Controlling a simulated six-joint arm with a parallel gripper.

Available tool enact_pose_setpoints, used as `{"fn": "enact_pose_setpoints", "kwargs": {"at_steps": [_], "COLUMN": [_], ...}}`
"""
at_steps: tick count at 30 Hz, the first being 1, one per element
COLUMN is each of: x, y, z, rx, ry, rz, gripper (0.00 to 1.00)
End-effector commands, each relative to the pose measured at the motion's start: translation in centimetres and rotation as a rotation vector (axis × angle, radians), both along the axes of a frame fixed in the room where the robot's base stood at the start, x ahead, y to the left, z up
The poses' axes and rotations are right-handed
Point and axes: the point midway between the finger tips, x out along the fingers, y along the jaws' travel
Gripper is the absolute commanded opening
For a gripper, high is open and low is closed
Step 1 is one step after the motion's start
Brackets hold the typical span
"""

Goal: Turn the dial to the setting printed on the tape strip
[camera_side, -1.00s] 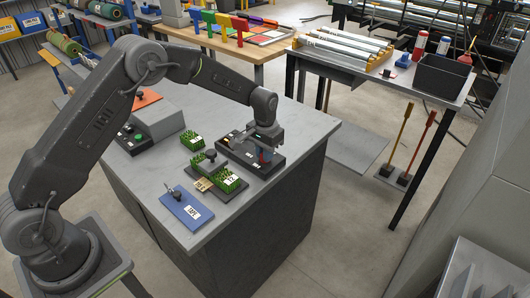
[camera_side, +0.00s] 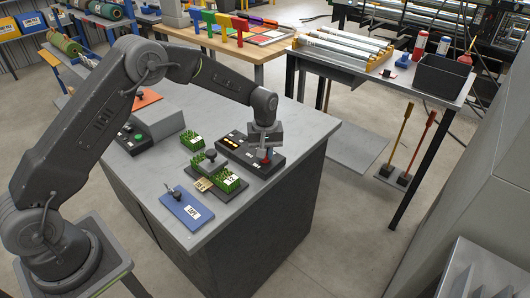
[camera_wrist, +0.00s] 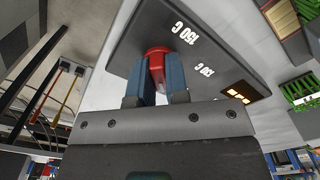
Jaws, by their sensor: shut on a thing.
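The black control panel (camera_side: 233,152) lies on the grey bench top, near its right edge. My gripper (camera_side: 266,158) points down over the panel's right end. In the wrist view my gripper (camera_wrist: 158,75) has its blue fingers shut on the red dial (camera_wrist: 157,53), one on each side. Smaller white print (camera_wrist: 204,70) lies farther along and is hard to read. Amber lit marks (camera_wrist: 238,95) show at the panel's far end. The fingers hide part of the dial; I cannot tell its pointer's setting.
Turf pieces (camera_side: 226,180) on a dark tray, a blue board (camera_side: 187,207) with a white label and a small tan tag (camera_side: 204,185) lie left of the panel. The bench's front corner is clear.

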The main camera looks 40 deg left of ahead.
Motion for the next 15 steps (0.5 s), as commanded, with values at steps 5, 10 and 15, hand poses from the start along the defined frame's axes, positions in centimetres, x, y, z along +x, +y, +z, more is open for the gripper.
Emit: {"fn": "enact_pose_setpoints", "kwargs": {"at_steps": [5, 10, 15], "x": [-0.01, -0.01, -0.01], "y": [-0.03, -0.04, -0.04], "z": [0.03, 0.03, 0.03], "rx": [-0.001, -0.001, -0.001], "ry": [0.001, 0.001, 0.001], "rz": [0.113, 0.188, 0.227], "gripper": [0.00, 0.00, 0.00]}}
